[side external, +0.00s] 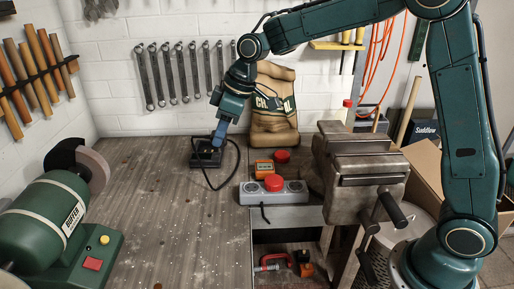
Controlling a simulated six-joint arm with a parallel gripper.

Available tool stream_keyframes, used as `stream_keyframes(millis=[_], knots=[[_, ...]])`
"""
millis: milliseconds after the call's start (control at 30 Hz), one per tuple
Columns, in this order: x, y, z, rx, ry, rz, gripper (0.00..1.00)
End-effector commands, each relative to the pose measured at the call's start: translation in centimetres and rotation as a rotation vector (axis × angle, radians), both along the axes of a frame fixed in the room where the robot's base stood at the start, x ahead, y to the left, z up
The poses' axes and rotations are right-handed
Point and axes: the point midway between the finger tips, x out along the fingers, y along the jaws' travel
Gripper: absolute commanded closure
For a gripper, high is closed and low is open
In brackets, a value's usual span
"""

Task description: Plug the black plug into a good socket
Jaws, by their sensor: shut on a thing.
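My gripper (217,137) points down at the back of the bench, its blue fingers shut on the black plug, which is mostly hidden and hard to make out. The fingers are at a dark block (205,155) on the bench; I cannot tell whether the plug touches it. A black cord (238,160) loops from there to the right and down over the wood. A grey socket strip (294,189) lies to the right and nearer the camera. It has round sockets at its left and right, and a red piece (273,182) covers its middle.
An orange box (264,168) and a second red piece (282,156) sit behind the strip. A vise (362,165) stands to the right, a paper sack (272,110) behind. A green grinder (55,215) is at left. The middle of the wooden bench (165,225) is clear.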

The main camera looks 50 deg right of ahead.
Motion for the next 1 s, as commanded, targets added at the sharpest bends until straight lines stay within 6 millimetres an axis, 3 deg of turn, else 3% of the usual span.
stream_keyframes(millis=[300, 500, 1000], knots=[[-2.8, -3.7, -4.6, 0.001, 0.004, 0.039, 0.88], [-4.4, -5.2, -6.6, 0.002, 0.001, 0.060, 0.88], [-4.9, -5.5, -7.2, 0.002, -0.002, 0.068, 0.88]])
